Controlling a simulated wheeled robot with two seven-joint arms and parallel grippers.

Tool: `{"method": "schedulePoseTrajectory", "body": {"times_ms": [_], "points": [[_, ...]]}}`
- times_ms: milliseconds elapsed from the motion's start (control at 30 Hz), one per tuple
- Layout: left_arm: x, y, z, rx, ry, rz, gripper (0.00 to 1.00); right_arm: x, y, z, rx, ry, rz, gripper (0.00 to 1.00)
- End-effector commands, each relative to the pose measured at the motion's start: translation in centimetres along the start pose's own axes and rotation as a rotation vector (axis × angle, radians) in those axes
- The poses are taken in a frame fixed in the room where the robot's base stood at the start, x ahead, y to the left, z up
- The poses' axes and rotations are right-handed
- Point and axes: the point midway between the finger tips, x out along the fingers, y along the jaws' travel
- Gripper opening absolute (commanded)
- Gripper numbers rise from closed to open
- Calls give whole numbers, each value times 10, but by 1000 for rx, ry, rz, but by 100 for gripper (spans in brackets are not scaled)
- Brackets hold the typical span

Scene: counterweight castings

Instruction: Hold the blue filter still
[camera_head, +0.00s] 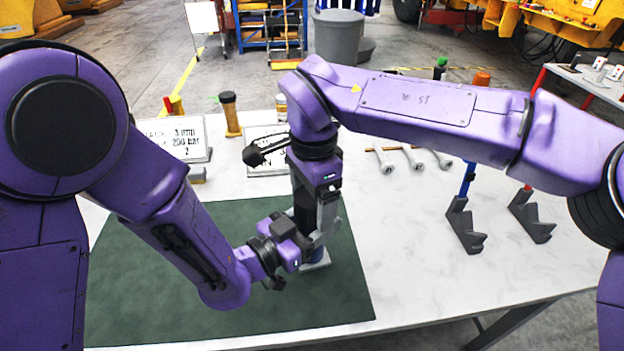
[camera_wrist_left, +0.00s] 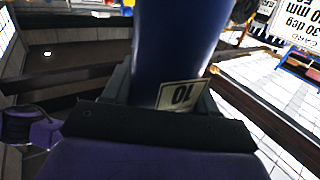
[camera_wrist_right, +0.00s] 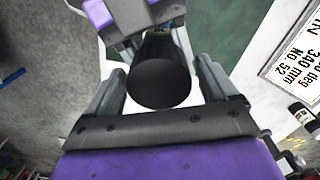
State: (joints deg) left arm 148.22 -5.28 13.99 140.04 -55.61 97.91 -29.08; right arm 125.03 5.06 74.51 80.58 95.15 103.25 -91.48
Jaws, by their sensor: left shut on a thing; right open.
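The blue filter (camera_head: 316,254) stands upright on a light grey base at the right part of the green mat (camera_head: 225,285). In the left wrist view its blue side (camera_wrist_left: 180,45) fills the space between the jaws, beside a pale label reading 10. My left gripper (camera_head: 308,242) is shut on the filter from the left, low on its body. My right gripper (camera_head: 322,205) points down from above. In the right wrist view its open fingers stand either side of a round black top (camera_wrist_right: 160,85). Much of the filter is hidden behind my grippers in the head view.
Two dark grey angled stands (camera_head: 465,228) are at the right. The white table between mat and stands is clear.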

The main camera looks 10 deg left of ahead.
Motion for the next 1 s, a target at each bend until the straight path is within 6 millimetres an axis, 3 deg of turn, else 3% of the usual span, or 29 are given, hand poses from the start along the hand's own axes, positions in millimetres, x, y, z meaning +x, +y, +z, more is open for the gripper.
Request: {"method": "schedulePoseTrajectory", "body": {"times_ms": [367,533,667,1000], "points": [[0,0,-1,0,3,-1,0,6,0,0,0,0,-2,86],[0,0,-1,0,3,0,0,6,0,0,0,0,-2,31],[0,0,-1,0,2,0,0,6,0,0,20,0,-2,30],[0,1,-1,1,2,2,0,7,0,0,531,-1,-3,30]]}}
